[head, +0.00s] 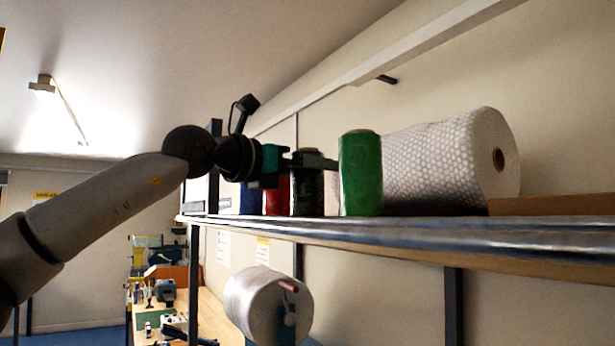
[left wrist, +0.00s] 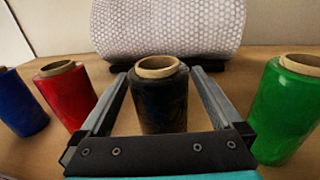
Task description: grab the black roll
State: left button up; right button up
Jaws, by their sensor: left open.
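The black roll (left wrist: 160,102) stands upright on the shelf, with a brown core showing at its top. In the head view the black roll (head: 307,190) is partly covered by my left gripper (head: 318,160). My left gripper (left wrist: 160,80) is open, with one finger on each side of the black roll in the left wrist view. I cannot tell whether the fingers touch it. My right gripper is in neither view.
A green roll (left wrist: 285,110) stands right of the black one; a red roll (left wrist: 66,95) and a blue roll (left wrist: 20,105) stand left. A large bubble-wrap roll (head: 440,160) lies behind. The shelf's metal front edge (head: 400,236) runs below.

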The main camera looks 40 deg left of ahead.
pick_arm(q)
jog(key=shift+w+p, duration=0.3)
jog(key=shift+w, duration=0.5)
jog(key=shift+w+d, duration=0.1)
jog(key=shift+r, duration=0.1)
grip_shut()
notch_tip(320, 180, up, 20)
jog(key=p, duration=0.4)
dwell(0.6)
